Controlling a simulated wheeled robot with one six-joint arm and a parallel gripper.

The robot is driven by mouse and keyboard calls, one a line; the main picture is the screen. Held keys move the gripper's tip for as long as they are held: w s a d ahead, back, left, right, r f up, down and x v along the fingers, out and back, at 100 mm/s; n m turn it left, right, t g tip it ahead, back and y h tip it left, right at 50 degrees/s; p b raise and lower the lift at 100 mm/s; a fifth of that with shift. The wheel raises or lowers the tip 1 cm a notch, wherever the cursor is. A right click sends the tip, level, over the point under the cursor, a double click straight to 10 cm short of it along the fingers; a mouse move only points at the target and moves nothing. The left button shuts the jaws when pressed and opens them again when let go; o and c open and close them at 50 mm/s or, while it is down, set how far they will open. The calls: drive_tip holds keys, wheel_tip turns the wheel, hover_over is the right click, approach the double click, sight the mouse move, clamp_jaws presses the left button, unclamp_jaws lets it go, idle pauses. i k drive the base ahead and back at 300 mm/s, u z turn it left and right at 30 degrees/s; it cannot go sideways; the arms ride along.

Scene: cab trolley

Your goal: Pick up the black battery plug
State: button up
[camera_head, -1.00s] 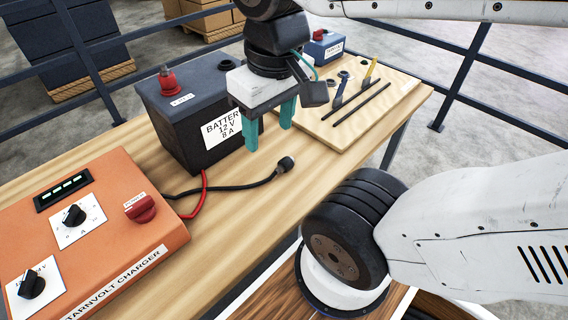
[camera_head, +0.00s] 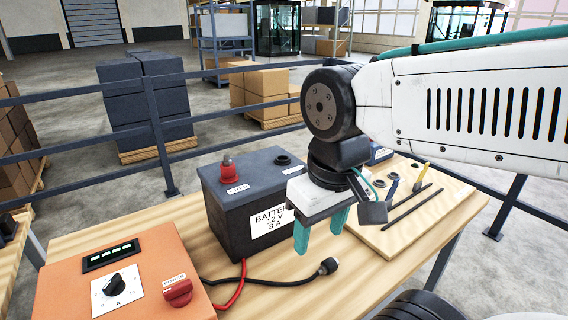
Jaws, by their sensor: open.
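The black battery plug (camera_head: 328,266) lies on the wooden table at the end of a black cable (camera_head: 285,284), in front of the battery. The cable runs left toward the orange charger. My gripper (camera_head: 321,233) has two teal fingers pointing down, spread apart with nothing between them. It hangs above and behind the plug, close to the battery's right front corner. The black battery (camera_head: 251,233) stands upright, with a red plug on its left terminal and a bare dark terminal at its right.
The orange charger (camera_head: 70,297) with knobs stands at the left front. A red cable (camera_head: 233,294) runs beside the black one. A wooden board (camera_head: 390,240) with rods and small tools lies at the right. Blue railings (camera_head: 60,150) stand behind the table.

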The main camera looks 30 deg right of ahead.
sight(329, 265)
drive_tip(key=k, duration=1)
drive_tip(key=u, duration=0.7)
drive_tip(key=i, duration=0.6)
drive_tip(key=z, duration=1.85)
